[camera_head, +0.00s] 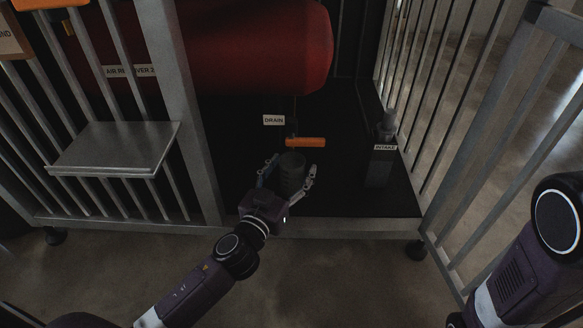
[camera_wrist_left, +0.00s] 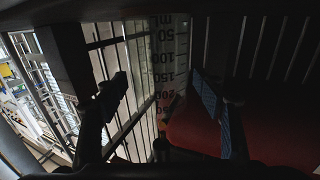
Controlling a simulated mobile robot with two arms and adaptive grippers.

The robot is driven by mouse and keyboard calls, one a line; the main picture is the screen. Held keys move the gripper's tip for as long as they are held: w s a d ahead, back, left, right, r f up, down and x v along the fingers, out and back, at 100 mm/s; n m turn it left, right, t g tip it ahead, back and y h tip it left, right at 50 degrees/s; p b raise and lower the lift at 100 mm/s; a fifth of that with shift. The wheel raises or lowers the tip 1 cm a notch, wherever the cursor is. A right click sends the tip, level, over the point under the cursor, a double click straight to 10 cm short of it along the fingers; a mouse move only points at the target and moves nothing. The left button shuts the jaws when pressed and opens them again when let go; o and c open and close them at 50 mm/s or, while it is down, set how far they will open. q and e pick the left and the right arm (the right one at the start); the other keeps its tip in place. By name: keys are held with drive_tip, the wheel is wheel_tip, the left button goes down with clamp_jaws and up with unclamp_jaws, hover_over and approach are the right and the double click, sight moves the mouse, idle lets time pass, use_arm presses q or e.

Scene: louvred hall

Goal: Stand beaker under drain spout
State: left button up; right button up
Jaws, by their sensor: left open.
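A dark beaker (camera_head: 292,172) stands between the fingers of my left gripper (camera_head: 287,181), just below the orange drain handle (camera_head: 305,142) in the head view. The gripper is open, with a finger on either side of the beaker. In the left wrist view the beaker's scale marks (camera_wrist_left: 168,62) show between the dark fingers (camera_wrist_left: 165,100). A DRAIN label (camera_head: 274,120) hangs beside the thin dark drain line under the red tank (camera_head: 270,45). The spout's mouth is too dark to make out. My right arm shows at the lower right; its gripper is out of view.
A dark unit labelled INTAKE (camera_head: 380,165) stands right of the beaker. Barred panels flank the opening, with a grey post (camera_head: 180,100) on the left and a low front sill (camera_head: 330,228). A grey shelf (camera_head: 115,147) juts out at left. Dark floor surrounds the beaker.

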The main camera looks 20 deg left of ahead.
use_arm(q)
drive_tip(key=shift+s+f, duration=0.15)
drive_tip(key=shift+f, duration=0.15)
